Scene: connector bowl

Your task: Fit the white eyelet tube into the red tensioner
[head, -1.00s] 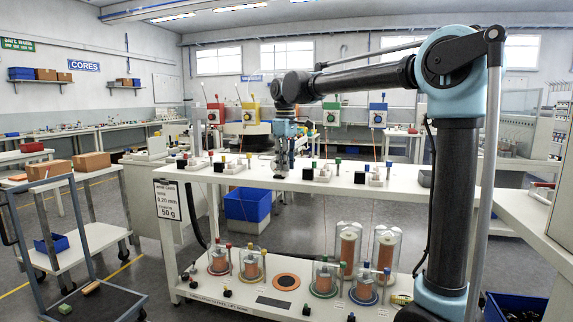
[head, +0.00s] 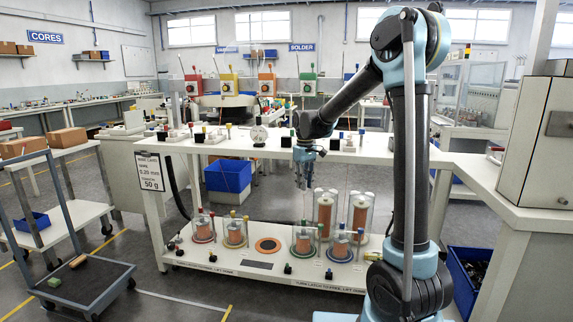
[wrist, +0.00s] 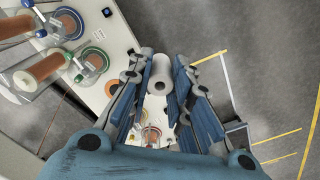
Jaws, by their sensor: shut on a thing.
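My gripper (head: 303,184) hangs pointing down, in front of the upper bench shelf and above the lower shelf. In the wrist view its fingers (wrist: 161,88) are shut on the white eyelet tube (wrist: 160,79), which shows a round end with a dark hole. In the head view the tube is too small to make out. The red tensioner (head: 192,87) is the leftmost of a row of coloured boxes beyond the upper shelf, far from my gripper and to its left.
Yellow (head: 229,88), orange (head: 267,87) and green (head: 306,87) tensioners stand beside the red one. The upper shelf (head: 375,157) carries small fixtures. The lower shelf (head: 268,262) holds copper spools under clear covers. A wheeled cart (head: 75,278) stands left.

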